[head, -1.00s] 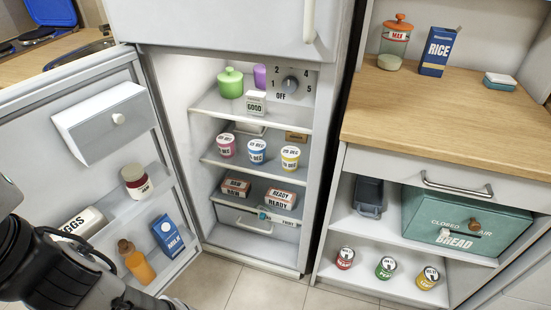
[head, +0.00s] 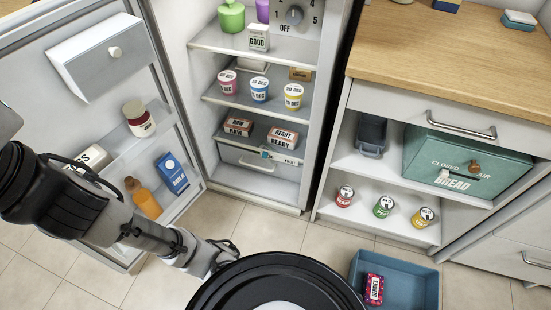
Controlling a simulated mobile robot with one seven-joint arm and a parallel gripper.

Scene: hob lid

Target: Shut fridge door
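The fridge door (head: 92,125) stands wide open to the left of the fridge (head: 250,125). Its inner side faces me, with a white box, a red-lidded jar, an egg box, an orange bottle and a blue milk carton on it. The fridge inside is in plain view, with tubs and boxes on its shelves. My arm crosses in front of the door's lower part. My gripper (head: 208,260) is low, over the floor in front of the fridge, partly hidden by a dark round shape in the foreground. I cannot make out its fingers.
A blue bin (head: 405,277) with a red packet stands on the floor at the right. A wooden-topped cabinet (head: 440,60) with open shelves holds cans and a green bread box (head: 465,165). Bare floor tiles (head: 265,222) lie in front of the fridge.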

